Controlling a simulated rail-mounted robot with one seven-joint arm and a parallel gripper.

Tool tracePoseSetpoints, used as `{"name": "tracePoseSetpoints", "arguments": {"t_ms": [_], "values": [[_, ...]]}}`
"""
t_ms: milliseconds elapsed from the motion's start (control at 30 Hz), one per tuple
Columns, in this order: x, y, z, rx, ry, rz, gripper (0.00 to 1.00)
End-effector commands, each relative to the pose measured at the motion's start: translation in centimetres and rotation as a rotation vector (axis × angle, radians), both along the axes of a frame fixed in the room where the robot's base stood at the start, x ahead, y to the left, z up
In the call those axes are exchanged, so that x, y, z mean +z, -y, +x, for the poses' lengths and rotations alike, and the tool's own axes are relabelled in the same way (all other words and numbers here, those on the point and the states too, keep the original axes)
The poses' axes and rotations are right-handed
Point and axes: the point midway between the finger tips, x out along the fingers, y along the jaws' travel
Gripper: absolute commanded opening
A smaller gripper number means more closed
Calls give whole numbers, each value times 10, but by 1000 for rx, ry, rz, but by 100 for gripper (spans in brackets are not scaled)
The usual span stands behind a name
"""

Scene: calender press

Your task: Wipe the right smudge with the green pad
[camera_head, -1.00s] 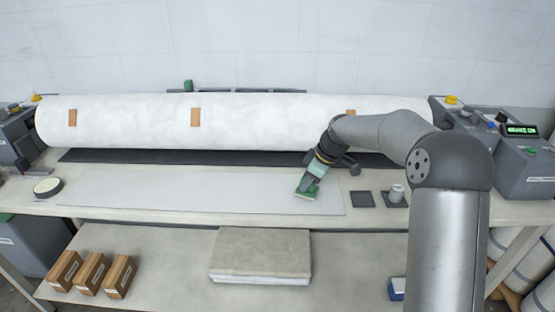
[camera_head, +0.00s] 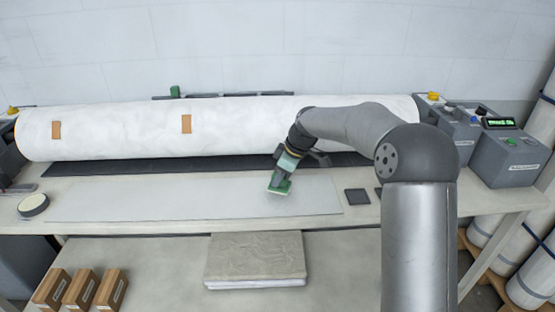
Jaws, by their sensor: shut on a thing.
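My gripper (camera_head: 284,177) is shut on the green pad (camera_head: 280,189), which points down at the right part of the pale flat sheet (camera_head: 170,201) on the table. The pad is at or just above the sheet; I cannot tell whether it touches. I cannot clearly make out any smudge on the sheet; the right one may be under or beside the pad, or too faint to see.
A long white roll (camera_head: 230,122) with brown tabs lies behind the sheet. A dark square (camera_head: 357,197) lies to the right of the sheet, close to my arm. A round tape roll (camera_head: 33,205) is at the left. Grey control boxes (camera_head: 505,155) stand at the right.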

Motion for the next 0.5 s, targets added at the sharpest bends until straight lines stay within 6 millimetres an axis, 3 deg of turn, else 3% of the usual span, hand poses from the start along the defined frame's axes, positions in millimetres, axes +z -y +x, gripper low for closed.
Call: {"name": "tracePoseSetpoints", "arguments": {"t_ms": [500], "values": [[48, -2, -1, 4, -4, 0, 4]]}}
